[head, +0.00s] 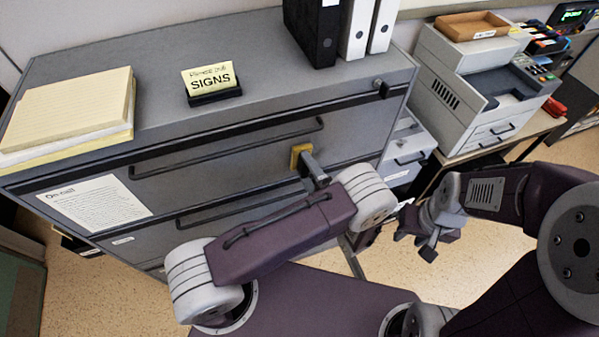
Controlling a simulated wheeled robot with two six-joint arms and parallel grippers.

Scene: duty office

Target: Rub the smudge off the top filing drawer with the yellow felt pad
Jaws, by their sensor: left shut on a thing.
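The yellow felt pad (298,155) is at the front of the top filing drawer (215,152), just below the right end of its long dark handle. It looks close against the drawer face, but I cannot tell whether it touches. My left gripper (304,160) is shut on the pad, reaching in from the lower right of it. No smudge shows on the visible drawer face; the pad and gripper hide part of it. My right gripper (424,240) is away from the cabinet, over the floor to the right; its jaw opening is unclear.
On the cabinet top are a paper stack (70,108), a yellow sign note (210,78) and several binders (313,28). A paper notice (96,203) is on the drawer fronts at left. A printer (480,85) stands on a table at right.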

